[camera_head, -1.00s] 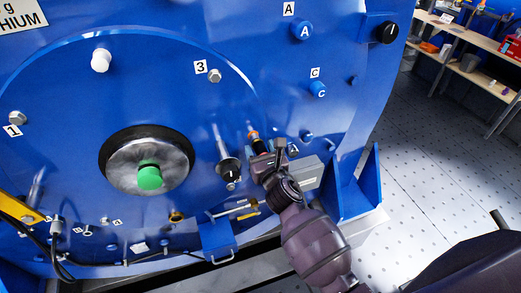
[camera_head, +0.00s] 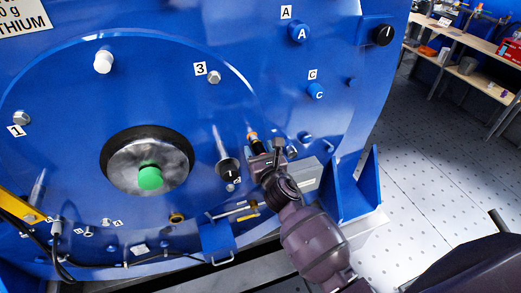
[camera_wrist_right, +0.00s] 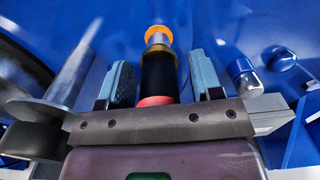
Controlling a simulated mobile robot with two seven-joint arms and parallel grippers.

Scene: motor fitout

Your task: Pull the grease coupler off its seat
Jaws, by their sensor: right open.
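The grease coupler is a black cylinder (camera_wrist_right: 158,76) with an orange ring and a brass collar at its far end and a red band at its near end. It points at the blue motor face, and in the head view its orange end (camera_head: 252,136) shows just beyond my right gripper (camera_head: 262,156). In the right wrist view my right gripper (camera_wrist_right: 163,84) is open, with one blue-grey finger on each side of the black body. Narrow gaps show between fingers and coupler. My left gripper is out of view.
A metal pin with a black collar (camera_head: 228,168) stands close left of my right gripper. A grey box (camera_head: 306,173) and a blue bracket (camera_head: 354,190) are on its right. A round hub with a green centre (camera_head: 150,178) is further left. Shelves (camera_head: 470,60) stand far right.

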